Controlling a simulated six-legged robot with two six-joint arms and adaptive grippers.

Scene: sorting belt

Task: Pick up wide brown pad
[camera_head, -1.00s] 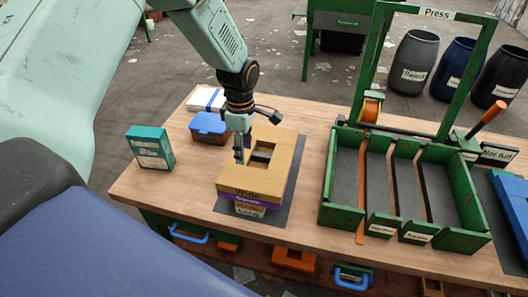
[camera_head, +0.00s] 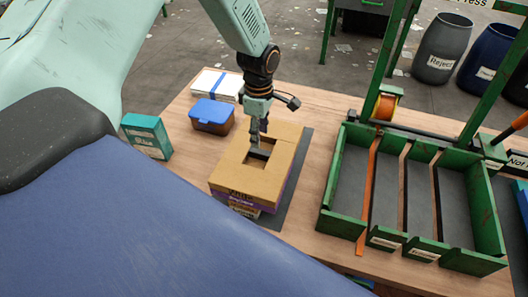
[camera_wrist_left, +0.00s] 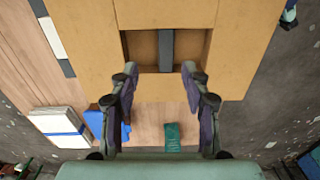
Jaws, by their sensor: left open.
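The wide brown pad (camera_head: 233,179) is a tan block with a square hole. It lies on top of a stack on a dark mat (camera_head: 295,190) on the wooden table, with a purple band on its front side. My left gripper (camera_head: 259,140) is over the far edge of the hole. In the left wrist view the two fingers (camera_wrist_left: 160,80) are apart at the hole's edge, with the pad (camera_wrist_left: 245,40) beyond them. A dark strip (camera_wrist_left: 166,48) shows inside the hole. I cannot tell whether the fingers touch the pad. My right gripper is out of view.
A teal box (camera_head: 147,136), a blue-lidded box (camera_head: 212,115) and a white stack with a blue band (camera_head: 217,84) stand left of the pad. A green divided tray (camera_head: 340,221) stands to the right. Bare table lies between the mat and the tray.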

